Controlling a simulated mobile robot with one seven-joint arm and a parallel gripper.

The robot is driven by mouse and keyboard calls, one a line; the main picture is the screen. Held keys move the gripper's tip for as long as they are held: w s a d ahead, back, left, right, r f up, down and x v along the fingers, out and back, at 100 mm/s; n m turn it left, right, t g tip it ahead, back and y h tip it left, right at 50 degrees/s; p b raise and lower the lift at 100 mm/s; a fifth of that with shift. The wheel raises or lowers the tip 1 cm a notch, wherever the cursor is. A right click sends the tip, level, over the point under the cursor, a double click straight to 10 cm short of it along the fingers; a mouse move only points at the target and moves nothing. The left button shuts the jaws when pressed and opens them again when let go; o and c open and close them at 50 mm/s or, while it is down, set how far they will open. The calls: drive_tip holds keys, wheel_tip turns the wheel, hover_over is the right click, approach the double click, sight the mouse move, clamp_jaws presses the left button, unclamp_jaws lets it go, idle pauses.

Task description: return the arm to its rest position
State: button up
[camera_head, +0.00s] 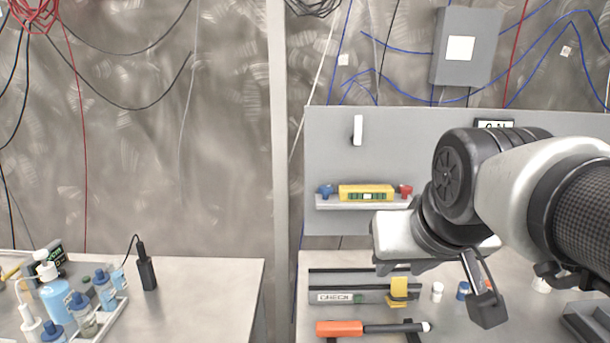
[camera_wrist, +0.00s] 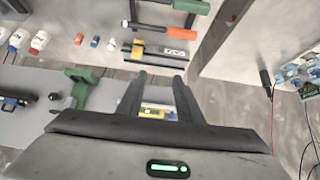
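My arm (camera_head: 530,190) reaches in from the right edge of the head view, bent in front of the grey back panel. My gripper (camera_head: 485,305) hangs above the right-hand bench, and one finger shows clearly there. In the wrist view my gripper (camera_wrist: 160,78) has its two dark fingers apart, with nothing held between the tips. A yellow level (camera_wrist: 157,112) shows in the gap between the fingers, beyond them. Part of the bench under my arm is hidden in the head view.
The yellow level (camera_head: 366,193) lies on a wall shelf (camera_head: 350,203) between blue and red items. The right bench holds a grey rail (camera_head: 330,284), an orange-handled tool (camera_head: 340,328) and small bottles (camera_head: 437,291). The left bench (camera_head: 205,290) carries bottles; a gap separates the benches.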

drive_tip(key=s+f+g, duration=0.2)
drive_tip(key=s+f, duration=0.5)
drive_tip(key=s, duration=0.1)
wheel_tip(320, 180, up, 15)
drive_tip(key=p, duration=1.5)
drive_tip(key=shift+s+p, duration=0.3)
drive_tip(key=shift+f, duration=0.1)
